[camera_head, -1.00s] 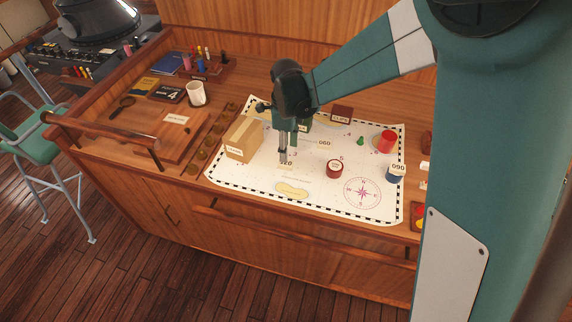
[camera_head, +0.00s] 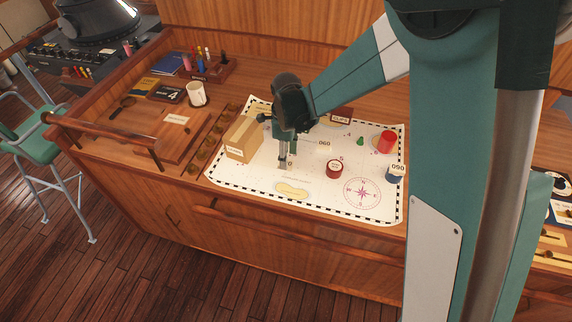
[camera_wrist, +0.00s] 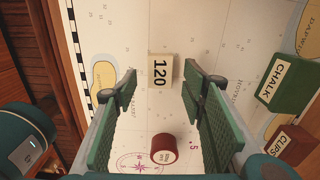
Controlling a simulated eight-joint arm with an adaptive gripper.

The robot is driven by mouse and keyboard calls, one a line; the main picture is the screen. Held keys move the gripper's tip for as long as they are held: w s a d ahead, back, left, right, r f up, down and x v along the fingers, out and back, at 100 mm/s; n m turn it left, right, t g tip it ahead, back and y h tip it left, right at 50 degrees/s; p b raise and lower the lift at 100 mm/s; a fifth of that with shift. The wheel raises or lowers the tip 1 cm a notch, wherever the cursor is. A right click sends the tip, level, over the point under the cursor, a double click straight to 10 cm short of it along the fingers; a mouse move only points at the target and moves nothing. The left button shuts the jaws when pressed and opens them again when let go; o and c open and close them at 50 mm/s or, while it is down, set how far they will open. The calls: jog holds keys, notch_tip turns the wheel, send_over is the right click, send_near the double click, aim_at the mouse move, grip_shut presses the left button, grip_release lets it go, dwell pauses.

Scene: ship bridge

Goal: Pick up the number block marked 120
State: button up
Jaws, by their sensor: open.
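The number block marked 120 (camera_wrist: 160,71) is a small cream block lying on the white chart, its black digits facing up in the wrist view. In that view my gripper (camera_wrist: 161,86) is open, with a green finger on each side of the block and visible gaps to both. In the head view my gripper (camera_head: 284,165) points down over the chart, and its fingers hide most of the block (camera_head: 290,164). I cannot tell the exact height of the fingertips above the chart.
A cardboard box (camera_head: 243,139) stands left of my gripper. A dark red round piece (camera_head: 334,168) stands to the right, with block 060 (camera_head: 324,146) behind it. Block 090 (camera_head: 398,168) sits on a blue cylinder near a red cylinder (camera_head: 386,142). The chart's front is mostly clear.

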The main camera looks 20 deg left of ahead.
jog(key=shift+f, duration=1.55)
jog(key=c, duration=0.8)
